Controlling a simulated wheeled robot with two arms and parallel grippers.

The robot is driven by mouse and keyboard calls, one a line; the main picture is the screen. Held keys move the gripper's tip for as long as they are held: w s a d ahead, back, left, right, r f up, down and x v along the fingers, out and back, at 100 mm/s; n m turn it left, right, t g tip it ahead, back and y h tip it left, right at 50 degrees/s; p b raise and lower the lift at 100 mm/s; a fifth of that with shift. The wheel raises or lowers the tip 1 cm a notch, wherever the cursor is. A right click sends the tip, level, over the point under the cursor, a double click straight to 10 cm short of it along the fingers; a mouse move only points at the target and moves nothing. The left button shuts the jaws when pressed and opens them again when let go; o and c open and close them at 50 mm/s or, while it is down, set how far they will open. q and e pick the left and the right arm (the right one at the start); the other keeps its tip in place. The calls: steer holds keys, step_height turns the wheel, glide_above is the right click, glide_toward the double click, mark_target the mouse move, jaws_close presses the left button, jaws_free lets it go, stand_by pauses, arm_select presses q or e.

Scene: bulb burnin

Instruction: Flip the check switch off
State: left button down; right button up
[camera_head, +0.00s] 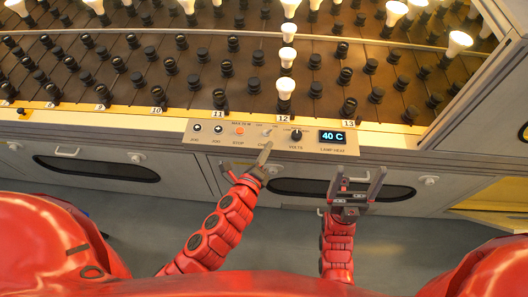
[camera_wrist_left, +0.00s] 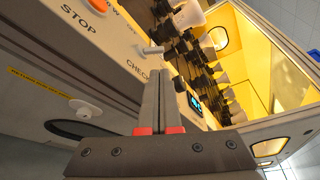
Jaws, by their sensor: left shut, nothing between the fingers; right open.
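The check switch (camera_head: 267,132) is a small metal toggle on the control panel (camera_head: 220,140), above the label CHECK. In the left wrist view the toggle lever (camera_wrist_left: 150,50) sticks out from the panel just beyond my fingertips. My left gripper (camera_head: 265,149) is shut and empty, its tips just below the switch in the head view. In the left wrist view the shut fingers (camera_wrist_left: 161,78) point toward the panel close to the lever; I cannot tell whether they touch it.
The panel also holds a red STOP button (camera_head: 240,131), a VOLTS knob (camera_head: 296,135) and a display reading 40 C (camera_head: 332,137). Behind it is a rack of sockets, with lit bulbs (camera_head: 285,88) in column 12. Cabinet drawers (camera_head: 97,168) lie below.

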mark_target(273, 140)
arm_select(q)
steer(key=x, duration=0.5)
steer(key=shift+w+d+p, duration=0.15)
steer(key=shift+w+p, duration=0.15)
